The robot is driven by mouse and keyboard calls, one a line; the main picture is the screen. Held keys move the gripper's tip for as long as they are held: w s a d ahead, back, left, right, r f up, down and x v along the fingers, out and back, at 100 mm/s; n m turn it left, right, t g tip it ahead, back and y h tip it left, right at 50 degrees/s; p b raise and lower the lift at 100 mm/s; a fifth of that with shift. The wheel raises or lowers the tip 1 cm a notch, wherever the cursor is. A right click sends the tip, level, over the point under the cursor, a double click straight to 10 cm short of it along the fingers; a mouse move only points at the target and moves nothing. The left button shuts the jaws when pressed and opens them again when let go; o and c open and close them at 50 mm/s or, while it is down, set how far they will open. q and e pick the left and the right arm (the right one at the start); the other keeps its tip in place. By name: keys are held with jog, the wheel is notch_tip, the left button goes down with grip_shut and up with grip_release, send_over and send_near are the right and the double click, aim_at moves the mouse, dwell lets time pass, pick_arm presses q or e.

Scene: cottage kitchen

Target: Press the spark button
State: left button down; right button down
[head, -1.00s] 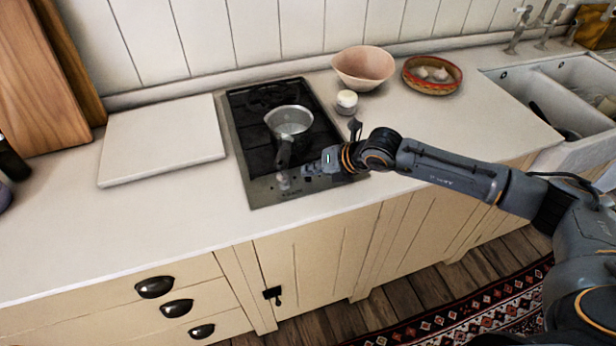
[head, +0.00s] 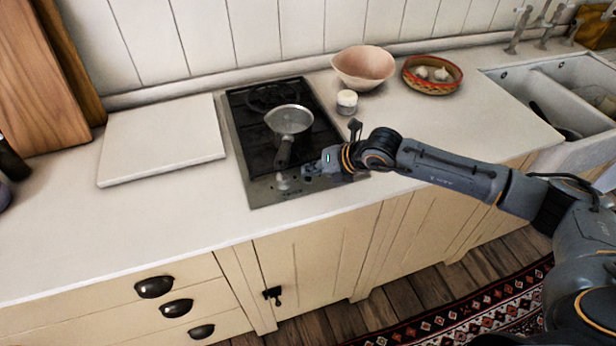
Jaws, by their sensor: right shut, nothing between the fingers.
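The narrow gas hob (head: 235,142) is set into the white worktop, with a steel front strip. A small saucepan (head: 289,120) stands on it, its dark handle pointing toward the front. A pale knob (head: 283,184) shows on the front strip. The spark button itself is too small to make out, or is hidden by my gripper. My right gripper (head: 307,171) is shut and empty, low over the right part of the front strip, just right of the knob. I cannot tell whether its tips touch the panel. My left gripper is out of view.
A white board (head: 160,140) lies left of the hob. A small white jar (head: 347,102), a pink bowl (head: 363,68) and a basket of garlic (head: 432,74) stand to the right, before the sink (head: 560,95). The worktop's front left is clear.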

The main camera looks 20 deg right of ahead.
aim_at(312, 182)
jog(key=shift+f+b, duration=0.35)
jog(key=shift+f, duration=0.05)
jog(key=shift+r, duration=0.55)
notch_tip(312, 182, up, 6)
jog(key=p, duration=0.3)
dwell(0.4)
dwell(0.7)
